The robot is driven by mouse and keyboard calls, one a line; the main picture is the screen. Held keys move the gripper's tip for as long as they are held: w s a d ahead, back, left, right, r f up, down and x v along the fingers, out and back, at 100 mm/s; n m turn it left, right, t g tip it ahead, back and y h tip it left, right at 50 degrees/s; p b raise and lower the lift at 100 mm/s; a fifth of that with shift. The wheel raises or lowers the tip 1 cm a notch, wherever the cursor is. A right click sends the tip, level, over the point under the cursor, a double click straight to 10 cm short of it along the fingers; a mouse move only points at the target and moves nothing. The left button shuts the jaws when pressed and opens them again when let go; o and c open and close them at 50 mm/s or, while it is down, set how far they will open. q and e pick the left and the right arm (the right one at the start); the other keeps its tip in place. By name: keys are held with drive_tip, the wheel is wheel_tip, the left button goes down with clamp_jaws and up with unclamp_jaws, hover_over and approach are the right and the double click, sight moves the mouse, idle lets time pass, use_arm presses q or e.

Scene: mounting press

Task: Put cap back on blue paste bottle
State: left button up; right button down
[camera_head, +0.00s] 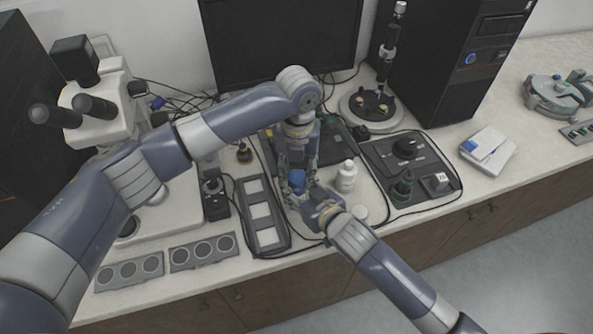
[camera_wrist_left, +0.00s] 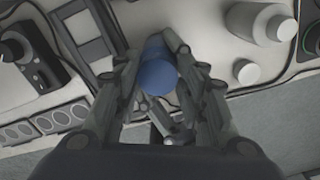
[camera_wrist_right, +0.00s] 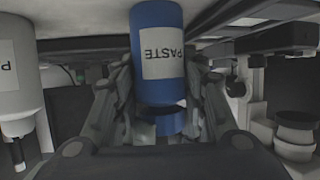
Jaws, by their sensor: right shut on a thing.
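The blue paste bottle (camera_head: 297,180) is partly hidden by both my grippers in the head view. In the right wrist view, which looks upside down, the bottle (camera_wrist_right: 158,45) shows its white PASTE label. A separate-looking blue part, likely the cap (camera_wrist_right: 168,122), is in line with the bottle's neck end; I cannot tell whether it is seated. My right gripper (camera_wrist_right: 162,85) is shut with its fingers on both sides of the bottle. My left gripper (camera_wrist_left: 152,55) comes from above, its fingers flanking the blue end (camera_wrist_left: 158,78); whether it grips is unclear.
A white bottle (camera_head: 346,177) stands just right of the grippers, with a round white cap-like piece (camera_head: 360,212) in front of it. A dark three-panel tray (camera_head: 265,230) lies to the left.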

use_arm(q)
drive_tip(key=shift+s+d+f+g, duration=0.15)
drive_tip(key=shift+s+f, duration=0.1)
drive_tip(key=shift+f, duration=0.2)
drive_tip(key=shift+s+a+f+g, duration=0.1)
drive_tip(key=shift+s+f+g, duration=0.1)
drive_tip(key=shift+f, duration=0.25)
drive_tip(key=shift+r, duration=0.1)
drive_tip(key=shift+w+r, duration=0.15)
drive_tip(key=shift+r, duration=2)
drive_tip(key=shift+w, duration=0.1)
drive_tip(key=c, duration=0.7)
drive_tip(key=shift+r, duration=0.1)
drive_tip(key=shift+r, duration=1.95)
drive_tip(key=o, duration=0.5)
